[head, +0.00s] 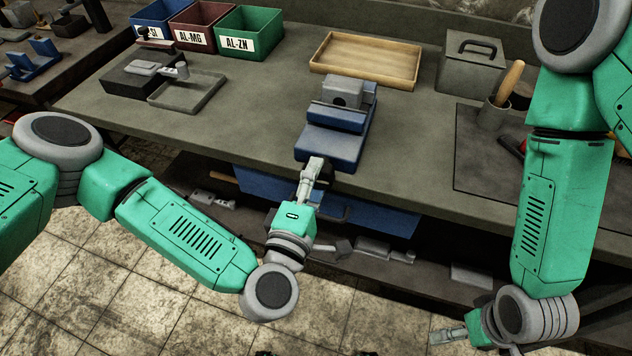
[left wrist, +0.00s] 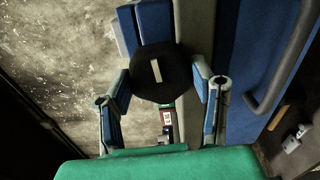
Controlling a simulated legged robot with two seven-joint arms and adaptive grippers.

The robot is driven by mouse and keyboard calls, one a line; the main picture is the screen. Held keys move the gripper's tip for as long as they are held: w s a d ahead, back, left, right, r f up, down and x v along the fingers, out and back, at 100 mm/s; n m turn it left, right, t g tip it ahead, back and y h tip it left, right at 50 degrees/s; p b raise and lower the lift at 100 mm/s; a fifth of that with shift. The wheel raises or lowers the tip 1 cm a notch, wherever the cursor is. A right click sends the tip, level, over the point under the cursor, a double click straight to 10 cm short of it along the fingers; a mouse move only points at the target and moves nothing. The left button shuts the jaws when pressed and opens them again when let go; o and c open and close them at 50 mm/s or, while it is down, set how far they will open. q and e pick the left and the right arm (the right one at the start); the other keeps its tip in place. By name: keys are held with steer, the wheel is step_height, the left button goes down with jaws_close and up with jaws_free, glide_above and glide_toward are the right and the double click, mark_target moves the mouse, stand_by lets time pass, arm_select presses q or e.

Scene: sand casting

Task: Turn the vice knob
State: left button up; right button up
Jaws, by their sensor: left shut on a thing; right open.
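The blue vice (head: 333,143) stands at the front edge of the workbench, with a grey block (head: 341,92) at its far jaw end. My left gripper (head: 317,167) is at the near end of the vice. In the left wrist view, the round black vice knob (left wrist: 155,75) sits between the two fingers of my left gripper (left wrist: 160,84), which are shut on its sides. A pale strip on the knob's face is nearly upright, leaning slightly. The knob is mostly hidden in the head view. My right gripper (head: 449,337) is open and empty, low at the bottom right, off the bench.
A wooden tray (head: 366,60), a grey lidded box (head: 470,62) and a cup with a wooden handle (head: 494,115) stand on the bench (head: 240,130). Labelled bins, one green (head: 250,33), are at the back left. A blue drawer with a handle (head: 375,215) is below the vice.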

arm_select(q)
steer(key=n+b, duration=0.1)
steer(key=n, duration=0.2)
steer(key=n+b, duration=0.2)
steer(key=n, duration=0.1)
steer(key=shift+w+a+f, duration=0.1)
steer(key=shift+w+f, duration=0.05)
steer(key=shift+f, duration=0.05)
steer(key=n+b, duration=0.2)
steer(key=n, duration=0.3)
steer(key=shift+n+b, duration=0.3)
steer(key=shift+n, duration=0.1)
steer(key=o, duration=1.1)
steer(key=shift+o, duration=0.5)
steer(key=shift+w, duration=0.1)
steer(key=shift+s+r, duration=0.1)
steer(key=shift+s, duration=0.1)
